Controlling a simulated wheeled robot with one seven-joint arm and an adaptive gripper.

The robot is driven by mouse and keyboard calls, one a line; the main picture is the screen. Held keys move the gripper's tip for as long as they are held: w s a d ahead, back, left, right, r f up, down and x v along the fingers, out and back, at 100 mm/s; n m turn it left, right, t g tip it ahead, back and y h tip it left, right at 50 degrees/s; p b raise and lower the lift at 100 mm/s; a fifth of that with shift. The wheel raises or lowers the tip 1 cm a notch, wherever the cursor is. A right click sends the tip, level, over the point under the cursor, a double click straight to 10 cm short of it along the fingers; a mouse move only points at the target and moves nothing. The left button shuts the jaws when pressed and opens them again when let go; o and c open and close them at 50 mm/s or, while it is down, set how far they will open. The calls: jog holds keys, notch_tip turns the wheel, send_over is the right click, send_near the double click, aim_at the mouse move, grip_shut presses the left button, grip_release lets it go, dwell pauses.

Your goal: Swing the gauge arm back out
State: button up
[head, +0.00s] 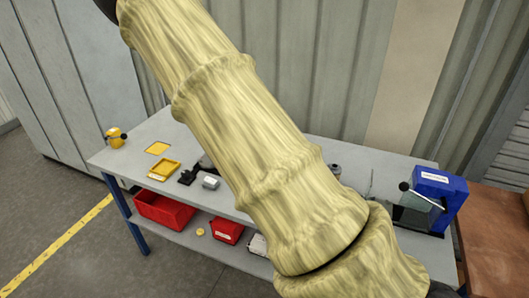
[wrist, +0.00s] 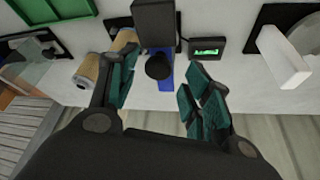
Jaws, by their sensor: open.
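In the wrist view a dark grey bar with a round black knob (wrist: 158,66), which looks like the gauge arm (wrist: 154,24), reaches down from the top edge over a blue part (wrist: 165,78). A small box with a lit green display (wrist: 207,47) is beside it. My gripper (wrist: 155,90) is open, its teal-padded fingers apart on either side of the knob and blue part. I cannot tell whether a finger touches them. In the head view my arm hides the middle of the bench, and neither gauge nor gripper shows there.
A white block (wrist: 283,57) on a black plate is at right, a green tray (wrist: 45,10) at upper left. The bench (head: 110,160) carries a blue machine (head: 440,190) at right and yellow trays (head: 163,171) at left.

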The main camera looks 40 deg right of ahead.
jog(key=v, duration=1.1)
jog(key=shift+r, duration=0.25)
